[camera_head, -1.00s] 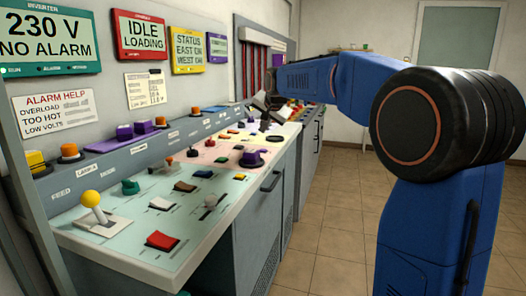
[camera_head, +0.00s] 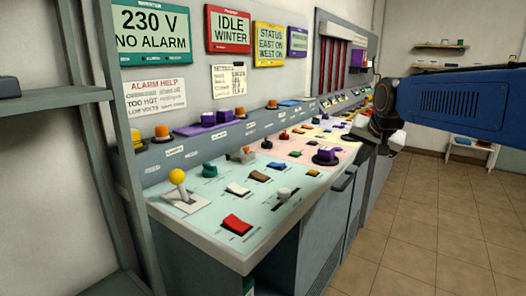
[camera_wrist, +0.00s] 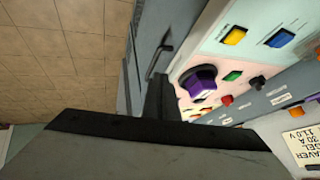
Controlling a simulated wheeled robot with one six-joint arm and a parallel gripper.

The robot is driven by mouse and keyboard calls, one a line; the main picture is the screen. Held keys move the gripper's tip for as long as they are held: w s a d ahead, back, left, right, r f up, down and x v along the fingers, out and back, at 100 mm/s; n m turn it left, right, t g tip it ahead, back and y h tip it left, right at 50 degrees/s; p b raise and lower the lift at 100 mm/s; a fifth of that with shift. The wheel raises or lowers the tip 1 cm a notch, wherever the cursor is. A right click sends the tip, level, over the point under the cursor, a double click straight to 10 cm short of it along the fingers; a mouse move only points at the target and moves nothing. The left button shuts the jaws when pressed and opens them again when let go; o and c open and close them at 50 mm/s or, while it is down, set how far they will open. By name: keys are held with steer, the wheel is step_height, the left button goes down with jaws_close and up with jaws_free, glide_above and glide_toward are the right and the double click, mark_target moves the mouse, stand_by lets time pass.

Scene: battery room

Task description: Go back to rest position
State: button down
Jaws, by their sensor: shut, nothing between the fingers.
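My gripper (camera_head: 360,133) is shut and empty. In the head view it is small and partly hidden behind my dark wrist, over the far right part of the control desk (camera_head: 205,240). In the wrist view my gripper (camera_wrist: 157,97) shows dark, beside the desk's front edge and a door handle. I cannot tell whether it touches anything. My blue arm link reaches in from the right of the head view.
A purple knob (camera_head: 326,155) and a yellow-topped lever (camera_head: 177,178) stand up from the desk. A grey shelf rack (camera_head: 60,97) is at the left. A white stand (camera_head: 473,150) is at the far wall. Tiled floor (camera_head: 420,235) on the right is clear.

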steer(key=s+f+n+g, duration=0.1)
steer(key=s+f+n, duration=0.1)
steer(key=s+f, duration=0.4)
steer(key=s+f+n+g, duration=0.1)
steer(key=s+f, duration=0.6)
steer(key=s, duration=0.8)
steer(key=s+f+n, duration=0.2)
steer(key=s+f, duration=0.4)
steer(key=s, duration=0.5)
steer(key=shift+f+n+g, duration=0.25)
steer(key=shift+n+g, duration=0.05)
steer(key=shift+g, duration=0.1)
steer(key=c, duration=2.5)
jaws_free()
steer(key=shift+s+a, duration=0.1)
